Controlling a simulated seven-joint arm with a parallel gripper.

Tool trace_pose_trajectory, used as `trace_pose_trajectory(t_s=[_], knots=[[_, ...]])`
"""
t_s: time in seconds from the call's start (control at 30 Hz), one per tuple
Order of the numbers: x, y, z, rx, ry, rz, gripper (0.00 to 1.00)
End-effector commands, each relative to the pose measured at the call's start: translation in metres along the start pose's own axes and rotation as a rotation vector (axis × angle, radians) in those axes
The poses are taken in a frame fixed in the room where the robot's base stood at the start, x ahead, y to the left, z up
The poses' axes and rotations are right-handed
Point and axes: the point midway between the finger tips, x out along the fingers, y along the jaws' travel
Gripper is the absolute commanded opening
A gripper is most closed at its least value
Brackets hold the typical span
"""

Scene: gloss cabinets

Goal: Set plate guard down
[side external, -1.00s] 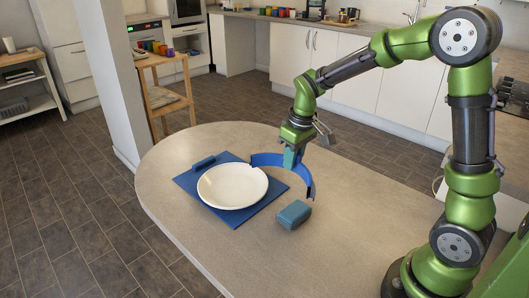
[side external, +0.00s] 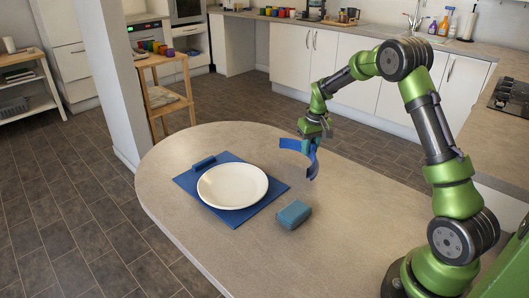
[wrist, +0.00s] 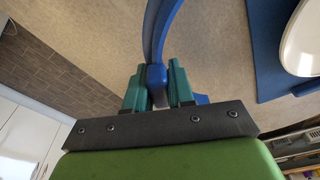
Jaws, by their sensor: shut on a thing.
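The plate guard (side external: 312,158) is a curved blue band. My gripper (side external: 313,138) is shut on it and holds it above the table, to the right of the plate and apart from it. In the wrist view the guard (wrist: 157,40) rises from between the teal fingers of my gripper (wrist: 156,85). The white plate (side external: 232,186) lies on a blue mat (side external: 188,181). The plate also shows at the right edge of the wrist view (wrist: 302,40).
A blue-grey block (side external: 293,215) lies on the table right of the mat. A small blue bar (side external: 203,162) lies at the mat's back edge. The beige table (side external: 350,215) is bare to the right. A white pillar (side external: 112,80) stands behind its left end.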

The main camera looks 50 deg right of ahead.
Motion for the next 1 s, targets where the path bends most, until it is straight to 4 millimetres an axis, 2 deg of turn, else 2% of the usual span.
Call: trace_pose_trajectory(t_s=[0.03, 0.13, 0.33, 0.53, 0.7, 0.8, 1.0], knots=[[0.004, 0.001, -0.012, -0.001, 0.001, 0.000, 0.00], [0.009, 0.001, -0.030, -0.001, 0.000, 0.000, 0.00], [0.013, 0.002, -0.052, -0.002, 0.000, -0.001, 0.00], [0.015, 0.002, -0.060, -0.002, 0.000, 0.000, 0.00], [0.041, 0.002, -0.055, -0.001, -0.005, -0.001, 0.00], [0.050, 0.002, -0.054, -0.002, -0.002, -0.001, 0.00], [0.050, 0.002, -0.054, -0.002, 0.000, -0.001, 0.00]])
